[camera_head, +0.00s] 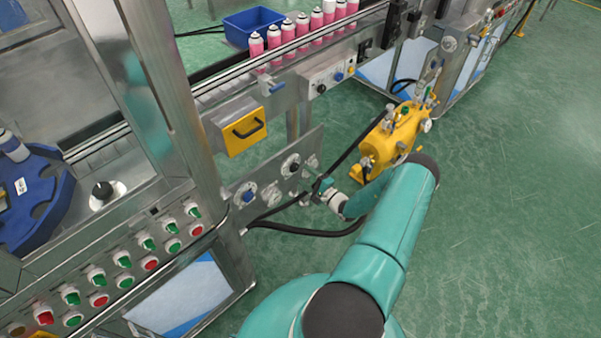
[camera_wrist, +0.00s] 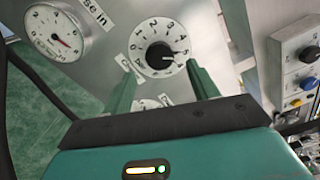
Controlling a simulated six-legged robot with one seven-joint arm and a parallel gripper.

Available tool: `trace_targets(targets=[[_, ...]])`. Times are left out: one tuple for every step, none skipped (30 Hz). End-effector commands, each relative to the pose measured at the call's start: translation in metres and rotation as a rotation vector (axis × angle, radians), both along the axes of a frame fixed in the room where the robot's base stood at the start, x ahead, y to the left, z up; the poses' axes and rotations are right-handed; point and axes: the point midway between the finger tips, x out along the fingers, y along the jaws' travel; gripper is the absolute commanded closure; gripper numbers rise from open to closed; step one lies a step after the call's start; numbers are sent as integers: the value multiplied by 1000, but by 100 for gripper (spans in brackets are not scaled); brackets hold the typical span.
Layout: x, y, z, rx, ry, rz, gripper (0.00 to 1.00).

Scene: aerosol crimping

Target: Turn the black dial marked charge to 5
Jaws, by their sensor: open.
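The black dial (camera_wrist: 159,55) sits on a round white numbered scale on a grey metal panel in the wrist view. Its light pointer mark is toward the right, on the high-number side; the exact number is too small to tell. A label beside it is partly cut off by a finger. My gripper (camera_wrist: 160,74) is open, with one green finger on each side below the dial, and holds nothing. In the head view a black knob on a white plate (camera_head: 290,165) shows on the panel, with my gripper (camera_head: 314,188) close to its right.
A round gauge (camera_wrist: 58,33) is left of the dial. A blue-knobbed plate (camera_head: 247,194) is on the same panel. A black hose (camera_head: 300,231) loops below. A yellow tank (camera_head: 395,135) stands to the right. Pink cans (camera_head: 288,32) line the conveyor above.

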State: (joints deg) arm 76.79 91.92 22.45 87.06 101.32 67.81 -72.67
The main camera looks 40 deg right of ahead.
Motion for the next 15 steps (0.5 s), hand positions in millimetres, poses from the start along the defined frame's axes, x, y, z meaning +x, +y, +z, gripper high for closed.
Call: trace_targets(targets=[[-13, -1, 0, 2, 3, -2, 41], [-19, -1, 0, 1, 1, -3, 41], [-28, -1, 0, 2, 1, -2, 41], [-35, -2, 0, 2, 2, -2, 41], [-42, -2, 0, 1, 2, -2, 41], [-50, -2, 0, 2, 1, -2, 41], [-57, -2, 0, 2, 1, -2, 41], [-63, -2, 0, 2, 2, -2, 41], [-70, -2, 0, 2, 2, -2, 41], [-74, -2, 0, 1, 0, -1, 41], [-79, -2, 0, 1, 0, -1, 41], [-84, -3, 0, 1, 0, -1, 41], [-87, -3, 0, 0, 0, -1, 41], [-89, -3, 0, 0, 1, -1, 41], [-92, -2, 0, 0, 1, 0, 41]])
